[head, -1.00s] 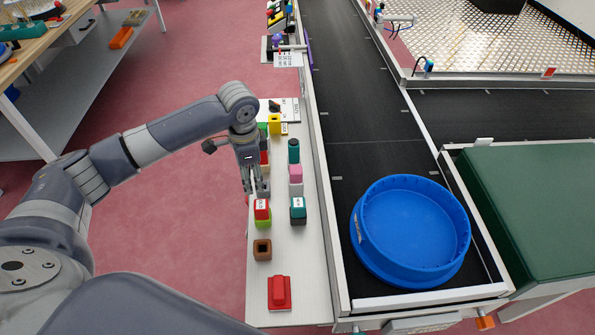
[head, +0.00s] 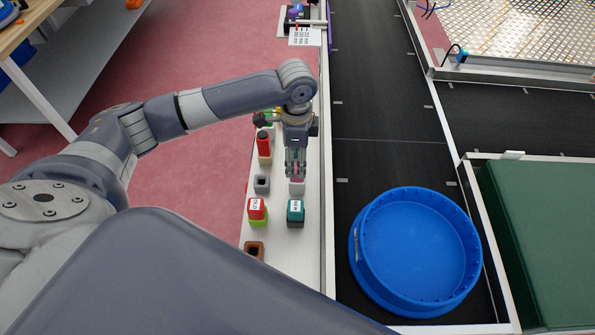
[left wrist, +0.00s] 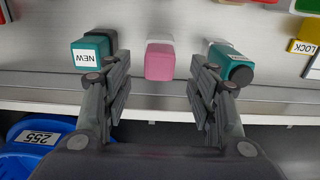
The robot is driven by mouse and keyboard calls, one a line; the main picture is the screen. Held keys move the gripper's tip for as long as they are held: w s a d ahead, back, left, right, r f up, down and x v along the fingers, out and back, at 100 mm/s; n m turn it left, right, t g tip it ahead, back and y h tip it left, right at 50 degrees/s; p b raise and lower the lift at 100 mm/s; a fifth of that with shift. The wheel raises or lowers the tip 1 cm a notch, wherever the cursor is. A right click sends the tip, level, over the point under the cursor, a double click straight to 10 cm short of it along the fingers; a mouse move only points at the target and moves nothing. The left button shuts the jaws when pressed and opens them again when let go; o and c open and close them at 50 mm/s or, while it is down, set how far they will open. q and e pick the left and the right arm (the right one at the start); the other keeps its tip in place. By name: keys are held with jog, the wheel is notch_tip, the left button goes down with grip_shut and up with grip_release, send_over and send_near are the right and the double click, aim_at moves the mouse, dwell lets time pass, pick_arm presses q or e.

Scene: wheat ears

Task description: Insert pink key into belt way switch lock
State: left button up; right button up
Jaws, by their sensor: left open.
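The pink key (left wrist: 160,62) sits in a white block (left wrist: 161,43) on the narrow bench and shows between my left gripper's fingers in the left wrist view. In the head view, my left gripper (head: 296,168) is above the white block (head: 297,188) and largely hides the pink key. My left gripper (left wrist: 160,76) is open, with a finger on each side of the key and no visible grip on it. I cannot tell which thing is the belt way switch lock. My right gripper is not in view.
A teal NEW block (head: 296,212) and a red-green block (head: 257,211) stand nearby on the bench (head: 276,240). A teal block (left wrist: 230,65) is close to a finger. The conveyor (head: 385,120) with a blue round tub (head: 415,300) lies to the right.

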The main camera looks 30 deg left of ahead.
aim_at(297, 178)
pick_arm(q)
jog(key=shift+w+f, duration=0.1)
jog(key=shift+f, duration=0.2)
notch_tip(297, 178, down, 5)
jog(key=shift+d, duration=0.1)
jog(key=shift+c, duration=0.8)
jog(key=c, duration=1)
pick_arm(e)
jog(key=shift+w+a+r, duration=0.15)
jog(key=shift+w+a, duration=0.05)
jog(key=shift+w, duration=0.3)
